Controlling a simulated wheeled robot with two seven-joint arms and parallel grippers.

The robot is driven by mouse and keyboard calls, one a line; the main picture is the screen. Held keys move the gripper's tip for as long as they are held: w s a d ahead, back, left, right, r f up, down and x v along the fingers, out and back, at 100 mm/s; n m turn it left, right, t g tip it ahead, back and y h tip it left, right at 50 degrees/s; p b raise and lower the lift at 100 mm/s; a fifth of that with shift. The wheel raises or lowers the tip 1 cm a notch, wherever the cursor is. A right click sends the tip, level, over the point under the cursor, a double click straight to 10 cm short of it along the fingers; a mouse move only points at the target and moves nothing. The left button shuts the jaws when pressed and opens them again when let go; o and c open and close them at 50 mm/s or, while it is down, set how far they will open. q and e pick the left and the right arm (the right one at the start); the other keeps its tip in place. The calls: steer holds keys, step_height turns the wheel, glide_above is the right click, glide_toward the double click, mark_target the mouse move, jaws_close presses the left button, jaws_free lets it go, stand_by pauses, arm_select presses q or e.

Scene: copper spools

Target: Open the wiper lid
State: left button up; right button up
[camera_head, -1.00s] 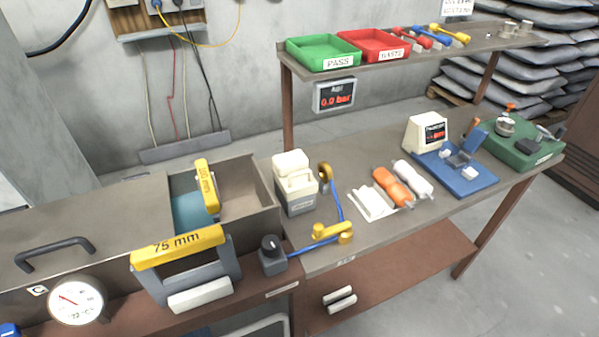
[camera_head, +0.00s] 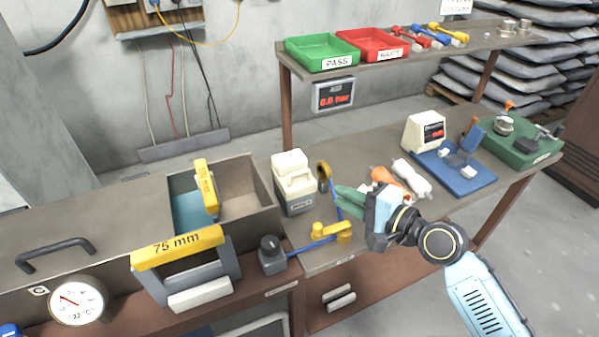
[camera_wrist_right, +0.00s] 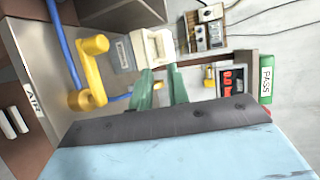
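The wiper box (camera_head: 294,190) has a grey body with a label and a white top, and stands upright on the bench left of centre. Its white lid (camera_head: 290,163) looks shut. In the right wrist view the box (camera_wrist_right: 124,52) lies ahead, with the white lid (camera_wrist_right: 160,45) just beyond the fingers. My right gripper (camera_head: 340,197) has green fingers and is right of the box, above the bench, apart from it. In the wrist view the two fingers (camera_wrist_right: 160,72) stand apart with nothing between them. My left gripper is not in view.
A yellow valve handle (camera_head: 332,231) on a blue hose and a brass ring (camera_head: 324,172) are close to the box. A shelf (camera_head: 400,57) overhangs behind.

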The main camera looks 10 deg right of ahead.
mark_target(299, 172)
steer(key=shift+w+r+m, duration=0.25)
steer(key=shift+w+m, duration=0.05)
steer(key=shift+w, duration=0.1)
steer(key=shift+w+a, duration=0.25)
steer(key=shift+w, duration=0.05)
steer(key=x, duration=1.2)
steer(key=shift+w+a+b, duration=0.1)
steer(key=shift+b, duration=0.25)
steer(key=shift+c, duration=0.4)
jaws_close()
